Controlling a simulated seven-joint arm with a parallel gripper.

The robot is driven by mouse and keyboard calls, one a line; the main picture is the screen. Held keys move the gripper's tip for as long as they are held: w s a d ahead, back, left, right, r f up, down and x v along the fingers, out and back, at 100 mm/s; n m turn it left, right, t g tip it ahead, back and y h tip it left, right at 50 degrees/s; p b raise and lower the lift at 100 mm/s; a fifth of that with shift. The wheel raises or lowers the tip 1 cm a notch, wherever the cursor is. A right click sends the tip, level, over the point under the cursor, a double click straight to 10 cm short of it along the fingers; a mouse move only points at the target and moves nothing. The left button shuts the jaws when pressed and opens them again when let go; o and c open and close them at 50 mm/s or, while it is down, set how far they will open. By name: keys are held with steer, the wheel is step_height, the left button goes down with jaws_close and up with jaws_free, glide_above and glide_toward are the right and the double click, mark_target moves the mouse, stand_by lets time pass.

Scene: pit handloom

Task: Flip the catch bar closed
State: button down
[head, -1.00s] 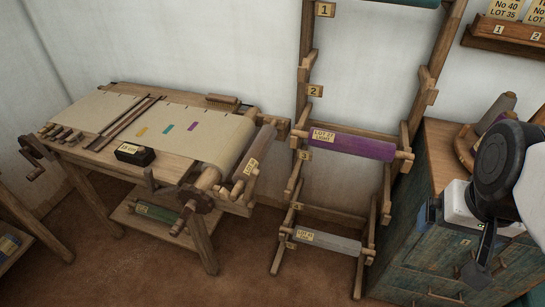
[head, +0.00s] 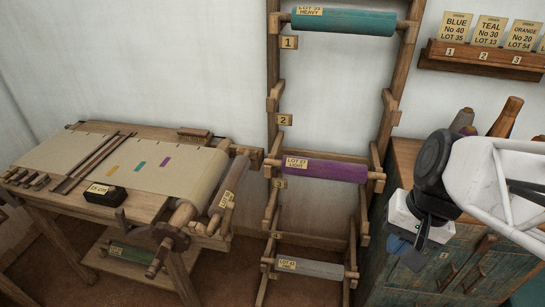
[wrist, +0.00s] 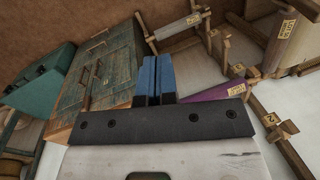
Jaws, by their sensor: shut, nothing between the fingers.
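My gripper (head: 408,254) is in front of the teal cabinet at the right of the head view, apart from the loom and rack. Its two blue fingers are together and hold nothing; they also show in the wrist view (wrist: 156,76). The wooden loom (head: 75,202) stands at the left, with cream cloth (head: 190,165) running over its front roller. I cannot tell for sure which piece is the catch bar.
A wooden rack (head: 273,115) holds teal (head: 345,22), purple (head: 335,171) and grey (head: 315,268) rolls between loom and cabinet (head: 455,275). A black labelled box (head: 105,194) sits on the loom. A card shelf (head: 480,60) hangs on the wall. Floor between loom and rack looks clear.

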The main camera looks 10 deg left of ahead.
steer(key=w+a+f+m+g+y, duration=0.3)
steer(key=w+a+f+m+y, duration=1)
steer(key=w+a+f+y, duration=0.3)
steer(key=shift+w+a+m+g, duration=0.3)
steer(key=shift+w+a, duration=0.65)
steer(key=shift+a, duration=1)
steer(key=shift+a, duration=0.1)
glide_toward(227, 220)
steer(key=a+r, duration=0.4)
steer(key=a, duration=0.1)
steer(key=shift+w+a+r, duration=0.1)
steer(key=shift+a+r, duration=0.05)
steer(key=shift+a, duration=0.05)
steer(key=shift+a+r, duration=0.1)
